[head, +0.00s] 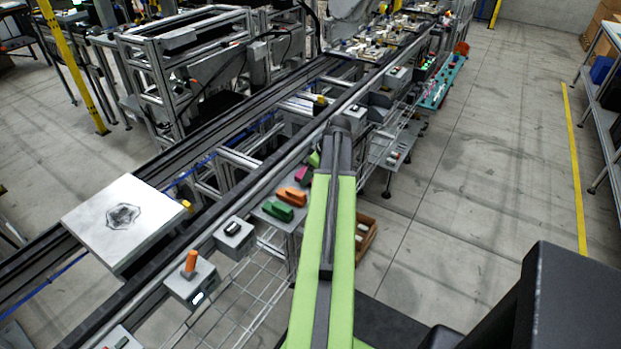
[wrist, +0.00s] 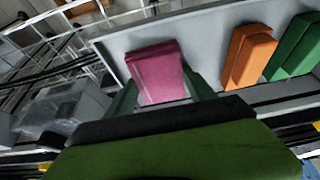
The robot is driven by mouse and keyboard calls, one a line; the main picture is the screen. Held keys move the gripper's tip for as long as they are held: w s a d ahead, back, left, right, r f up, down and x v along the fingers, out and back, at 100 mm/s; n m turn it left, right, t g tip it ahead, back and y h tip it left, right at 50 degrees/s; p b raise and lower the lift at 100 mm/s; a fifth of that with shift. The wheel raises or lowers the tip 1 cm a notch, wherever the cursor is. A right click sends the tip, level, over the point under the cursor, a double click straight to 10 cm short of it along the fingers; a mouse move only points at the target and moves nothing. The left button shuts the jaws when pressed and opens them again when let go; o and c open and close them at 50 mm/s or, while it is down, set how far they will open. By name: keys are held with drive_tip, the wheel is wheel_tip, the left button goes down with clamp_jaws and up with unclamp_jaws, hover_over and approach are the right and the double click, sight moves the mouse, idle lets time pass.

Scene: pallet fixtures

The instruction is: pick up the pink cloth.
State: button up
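The pink cloth (wrist: 156,72) looks like a folded, block-shaped piece on a light grey shelf in the wrist view. It also shows in the head view (head: 303,174), just left of my arm. My gripper (wrist: 161,90) is open, with one green finger on each side of the pink cloth's near end. I cannot tell whether the fingers touch it. In the head view my arm hides most of the gripper; a small green part shows beside the pink cloth.
An orange piece (wrist: 248,56) and a green piece (wrist: 295,50) lie right of the pink cloth in the wrist view. A grey box (wrist: 62,108) stands to the left. In the head view a conveyor carries a white plate (head: 85,222); open floor lies to the right.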

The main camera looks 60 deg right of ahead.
drive_tip(key=c, duration=0.3)
drive_tip(key=shift+c, duration=0.2)
wheel_tip(320, 180, up, 6)
drive_tip(key=p, duration=0.5)
drive_tip(key=shift+f, duration=0.25)
drive_tip(key=s+d+r+p, duration=0.1)
drive_tip(key=s+r+p, duration=0.5)
drive_tip(key=s, duration=0.5)
drive_tip(key=shift+s, duration=0.35)
drive_tip(key=o, duration=0.7)
drive_tip(key=c, duration=0.5)
